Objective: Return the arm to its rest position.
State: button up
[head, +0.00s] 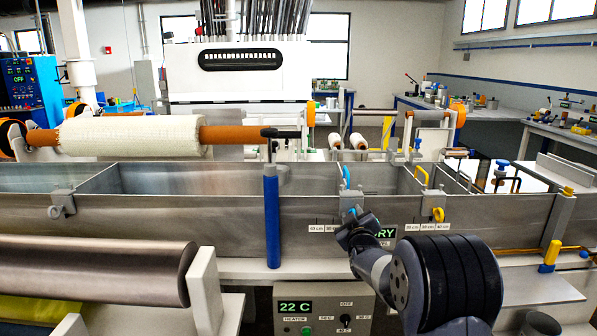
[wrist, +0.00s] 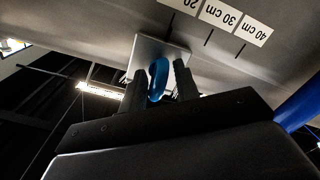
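My gripper (head: 357,222) is in front of the bath's front wall (head: 220,228), close to a grey clamp plate on its rim. The wrist view shows this plate (wrist: 162,52) with a blue hook-shaped handle (wrist: 158,80) in front of it. My gripper's two dark fingers (wrist: 160,88) stand apart, one on each side of the blue handle. A narrow gap shows at its right; contact at its left cannot be told. In the head view my gripper hides most of this handle. My arm reaches up from the lower right.
A blue-sleeved upright rod (head: 272,222) stands left of my gripper. A yellow handle (head: 438,214) hangs to the right. A heater panel (head: 322,308) reading 22 C sits below. A dark roller (head: 95,270) is at lower left; a cream roll (head: 132,136) lies behind the bath.

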jog(key=n+p, duration=0.3)
jog(key=p, duration=0.1)
jog(key=shift+r, duration=0.15)
jog(key=s+b, duration=0.2)
jog(key=s, duration=0.7)
jog(key=shift+s+f, duration=0.15)
jog(key=shift+f, duration=0.05)
jog(key=shift+f, duration=0.1)
